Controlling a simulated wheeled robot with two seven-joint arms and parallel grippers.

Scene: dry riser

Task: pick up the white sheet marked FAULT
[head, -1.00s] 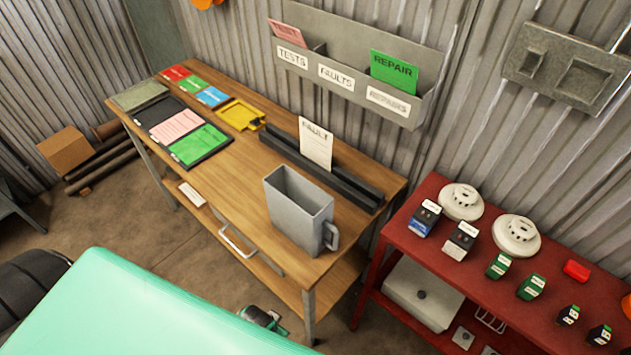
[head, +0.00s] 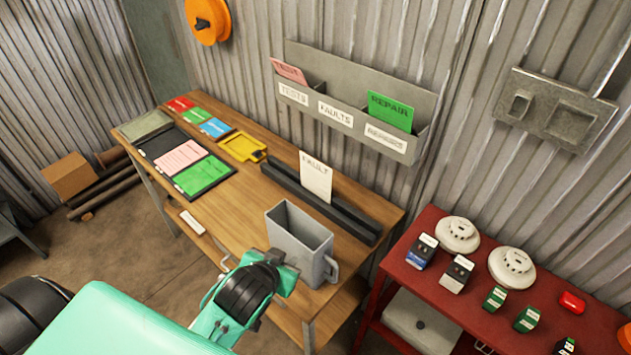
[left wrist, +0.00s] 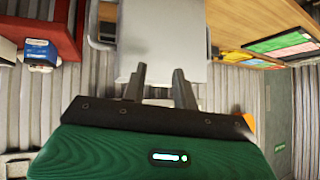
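The white sheet marked FAULT (head: 315,182) stands upright in a long dark slotted holder (head: 352,223) on the wooden bench, in the head view. My left gripper, beyond its green wrist (head: 228,308), is at the bench's front edge beside the grey open-topped bin (head: 303,240). In the left wrist view its two fingers (left wrist: 158,82) are apart with nothing between them, and the grey bin (left wrist: 160,35) fills the view ahead. The sheet is not visible in that view. My right gripper is out of view.
The bin stands between my left gripper and the holder. A grey wall rack (head: 340,115) holds a pink and a green card. A red shelf (head: 430,255) with detectors stands right.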

